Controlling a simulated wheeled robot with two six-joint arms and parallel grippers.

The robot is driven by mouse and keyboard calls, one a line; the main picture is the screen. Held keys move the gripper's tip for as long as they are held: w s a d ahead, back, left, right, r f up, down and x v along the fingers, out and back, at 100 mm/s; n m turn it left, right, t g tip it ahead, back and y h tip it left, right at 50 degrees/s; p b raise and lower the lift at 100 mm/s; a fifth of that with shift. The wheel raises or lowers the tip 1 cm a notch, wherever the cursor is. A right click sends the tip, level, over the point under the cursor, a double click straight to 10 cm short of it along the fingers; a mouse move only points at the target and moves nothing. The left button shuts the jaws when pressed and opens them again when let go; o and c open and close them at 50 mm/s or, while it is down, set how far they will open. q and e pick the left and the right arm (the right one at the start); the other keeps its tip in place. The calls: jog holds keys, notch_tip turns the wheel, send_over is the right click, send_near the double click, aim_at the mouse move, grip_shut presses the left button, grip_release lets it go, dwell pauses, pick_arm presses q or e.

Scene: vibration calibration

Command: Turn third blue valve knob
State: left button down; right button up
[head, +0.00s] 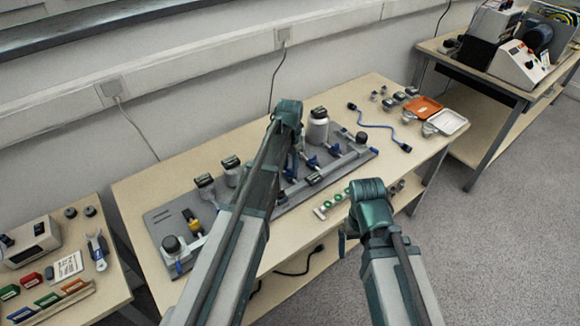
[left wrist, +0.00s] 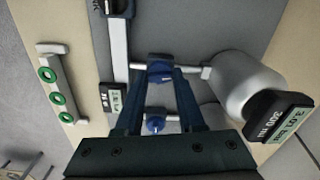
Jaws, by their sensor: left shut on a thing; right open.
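A grey board (head: 290,198) with a row of blue valve knobs lies on the middle table. My left gripper (head: 293,168) reaches down over the board's middle. In the left wrist view its fingers (left wrist: 159,76) are shut around a blue valve knob (left wrist: 160,67) on a pipe. Another blue knob (left wrist: 155,123) shows between the fingers, nearer the palm. To the right of the gripper, more blue knobs (head: 311,162) show on the board. The held knob is mostly hidden in the head view. My right gripper (head: 348,236) is open and empty before the table's front edge.
A grey canister (head: 318,132) with a dark display stands close beside the left gripper, and also shows in the wrist view (left wrist: 238,85). A strip with green rings (head: 330,204) lies at the front edge. A blue cable (head: 378,126) and orange tray (head: 423,107) lie right.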

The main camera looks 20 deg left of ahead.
aim_at(290, 169)
pick_arm(q)
jog(key=shift+m, duration=0.9)
jog(key=c, duration=0.5)
grip_release()
jog(key=shift+r, duration=0.1)
notch_tip(290, 169, up, 14)
jog(key=p, duration=1.3)
jog(key=shift+f+p, duration=0.2)
jog(key=shift+p, duration=0.2)
jog(key=shift+f, duration=0.15)
notch_tip(290, 169, down, 13)
jog(key=b, duration=1.3)
jog(key=shift+f, duration=0.1)
